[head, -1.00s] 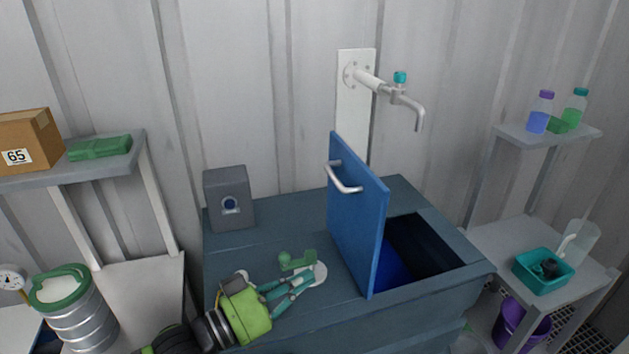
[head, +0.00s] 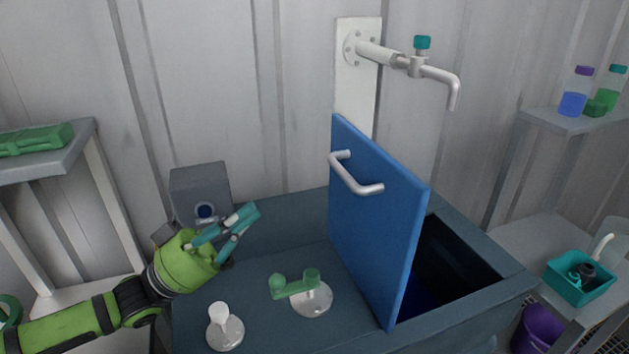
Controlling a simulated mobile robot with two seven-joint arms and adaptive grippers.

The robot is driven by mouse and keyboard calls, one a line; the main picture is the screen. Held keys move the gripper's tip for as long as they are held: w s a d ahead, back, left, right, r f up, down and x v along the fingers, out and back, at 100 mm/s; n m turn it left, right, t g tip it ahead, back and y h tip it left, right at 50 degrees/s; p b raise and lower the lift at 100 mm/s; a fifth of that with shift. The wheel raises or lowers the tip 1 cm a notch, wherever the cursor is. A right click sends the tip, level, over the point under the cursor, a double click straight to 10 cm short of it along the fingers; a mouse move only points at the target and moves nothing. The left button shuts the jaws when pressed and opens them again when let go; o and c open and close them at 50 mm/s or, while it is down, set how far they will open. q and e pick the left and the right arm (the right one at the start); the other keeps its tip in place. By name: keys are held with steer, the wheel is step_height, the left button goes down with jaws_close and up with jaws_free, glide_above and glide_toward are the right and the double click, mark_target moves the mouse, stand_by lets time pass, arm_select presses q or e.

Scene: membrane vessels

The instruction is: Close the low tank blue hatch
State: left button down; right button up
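The blue hatch (head: 372,225) stands upright on the low tank (head: 262,285), open beside the dark tank opening (head: 450,262). Its metal handle (head: 355,178) faces left, toward my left gripper. My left gripper (head: 247,228) is to the left of the hatch, above the tank top and apart from the hatch. Its two teal fingers are spread with nothing between them. My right gripper is not in view.
A green lever valve (head: 295,286) and a white knob on a round base (head: 222,325) stand on the tank top, left of the hatch. A grey box (head: 201,194) stands behind my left gripper. A tap (head: 410,65) on the wall reaches out above the hatch.

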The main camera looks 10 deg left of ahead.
arm_select(q)
steer(key=w+d+f+p+x, duration=0.1)
steer(key=p+x, duration=0.4)
steer(key=x, duration=0.7)
steer(key=shift+f, duration=0.75)
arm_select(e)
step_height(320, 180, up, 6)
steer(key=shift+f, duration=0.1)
arm_select(q)
steer(key=shift+w+d, duration=0.1)
steer(key=shift+w, duration=0.05)
